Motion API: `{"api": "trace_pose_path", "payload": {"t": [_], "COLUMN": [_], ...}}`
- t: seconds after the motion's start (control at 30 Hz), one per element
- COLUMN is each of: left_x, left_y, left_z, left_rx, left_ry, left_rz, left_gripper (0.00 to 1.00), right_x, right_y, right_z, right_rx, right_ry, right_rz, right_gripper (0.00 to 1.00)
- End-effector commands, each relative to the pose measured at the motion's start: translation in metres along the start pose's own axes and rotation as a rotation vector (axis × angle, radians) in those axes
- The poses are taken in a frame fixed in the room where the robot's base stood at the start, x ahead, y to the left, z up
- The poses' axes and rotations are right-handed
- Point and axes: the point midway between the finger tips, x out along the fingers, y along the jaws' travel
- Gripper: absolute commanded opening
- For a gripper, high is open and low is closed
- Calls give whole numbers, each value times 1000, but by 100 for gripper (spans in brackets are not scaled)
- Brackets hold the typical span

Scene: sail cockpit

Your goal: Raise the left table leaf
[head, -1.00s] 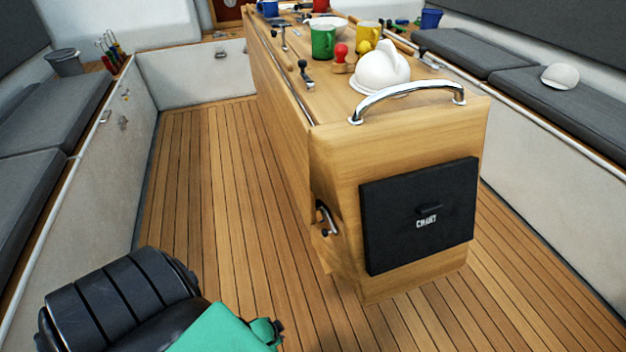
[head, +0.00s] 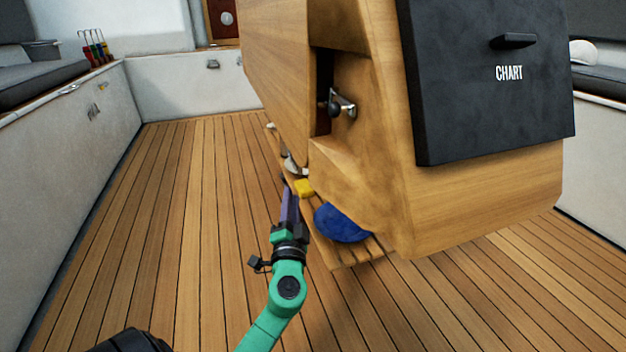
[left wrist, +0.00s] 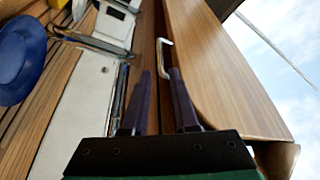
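The left table leaf (head: 276,55) is a wooden panel hanging down along the left side of the table. In the left wrist view the leaf (left wrist: 215,65) rises to the right, with a bright U-shaped metal handle (left wrist: 165,55) by its edge. My left gripper (head: 288,192) is below the leaf's lower edge. In the left wrist view its two dark fingers (left wrist: 157,72) stand apart with nothing between them, and the handle is just beyond the tips. I cannot tell whether they touch the leaf. A metal lever with a black knob (head: 338,106) sits in the table's end recess. My right gripper is not in view.
A black CHART panel (head: 490,90) is on the table's end. Open plank floor (head: 170,220) lies to the left, up to a white bench front (head: 60,165).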

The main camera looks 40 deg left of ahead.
Motion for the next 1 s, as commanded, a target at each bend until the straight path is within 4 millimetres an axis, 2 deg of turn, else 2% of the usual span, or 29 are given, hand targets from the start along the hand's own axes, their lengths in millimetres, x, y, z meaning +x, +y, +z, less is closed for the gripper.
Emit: {"api": "trace_pose_path", "payload": {"t": [0.4, 0.5, 0.63, 0.87, 0.97, 1.0], "left_x": [105, 124, 136, 138, 138, 137], "left_y": [-1, 0, 0, 0, 0, 0], "left_z": [-1, 0, 0, -1, -1, -1], "left_rx": [-1, 0, 0, 0, 0, 0], "left_ry": [-2, -2, -1, -1, -1, -1], "left_rz": [0, 3, 5, 5, 5, 5], "left_gripper": [27, 27, 27, 27, 0, 0], "right_x": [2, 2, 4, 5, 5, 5], "right_y": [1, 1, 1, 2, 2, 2], "right_z": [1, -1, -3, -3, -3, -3], "right_rx": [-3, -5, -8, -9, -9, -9], "right_ry": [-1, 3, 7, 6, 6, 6], "right_rz": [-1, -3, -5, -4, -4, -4], "right_gripper": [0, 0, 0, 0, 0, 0]}}
